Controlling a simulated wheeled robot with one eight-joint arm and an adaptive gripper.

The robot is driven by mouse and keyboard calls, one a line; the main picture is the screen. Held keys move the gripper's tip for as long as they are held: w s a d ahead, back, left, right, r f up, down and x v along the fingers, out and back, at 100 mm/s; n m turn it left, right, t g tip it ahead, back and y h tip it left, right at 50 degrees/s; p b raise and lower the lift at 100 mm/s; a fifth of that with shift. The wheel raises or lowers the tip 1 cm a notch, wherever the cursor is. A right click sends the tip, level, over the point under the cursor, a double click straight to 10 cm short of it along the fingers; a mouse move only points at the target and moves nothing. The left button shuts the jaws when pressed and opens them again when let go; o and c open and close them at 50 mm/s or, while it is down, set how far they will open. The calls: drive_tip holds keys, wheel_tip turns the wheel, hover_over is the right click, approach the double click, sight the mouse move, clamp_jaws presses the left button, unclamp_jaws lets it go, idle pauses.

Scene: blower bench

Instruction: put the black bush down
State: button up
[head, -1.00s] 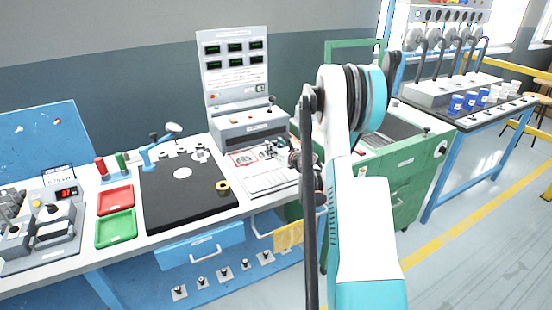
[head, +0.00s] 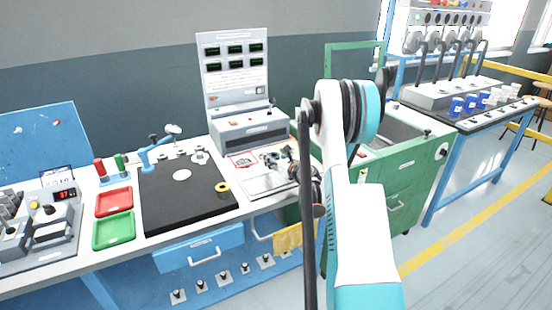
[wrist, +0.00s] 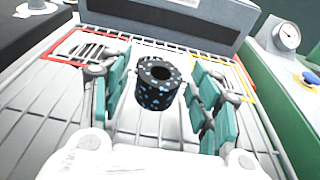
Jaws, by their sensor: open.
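The black bush (wrist: 150,97) is a short, thick ring with pale blue specks and an open bore. In the wrist view it stands about upright over the white slatted panel (wrist: 62,120), between the red-outlined and yellow-outlined areas. My gripper (wrist: 160,92) is open, with teal pads to the left and right of the bush and a visible gap on each side. Whether the bush's underside rests fully on the panel is hard to tell. In the head view my gripper (head: 278,158) is small over the bench's right part, and I cannot make out the bush there.
A grey control box (head: 250,130) with a display panel stands behind the gripper. A black mat (head: 185,200) with a yellow ring (head: 222,187) lies to the left, beside red (head: 114,201) and green (head: 113,231) trays. A green cabinet (head: 400,175) stands close on the right.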

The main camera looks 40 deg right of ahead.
drive_tip(key=shift+r, duration=0.1)
drive_tip(key=p+v, duration=0.2)
drive_tip(key=v, duration=0.9)
drive_tip(key=shift+s+a+r, duration=0.1)
drive_tip(key=shift+s+r, duration=0.05)
drive_tip(key=shift+s, duration=0.35)
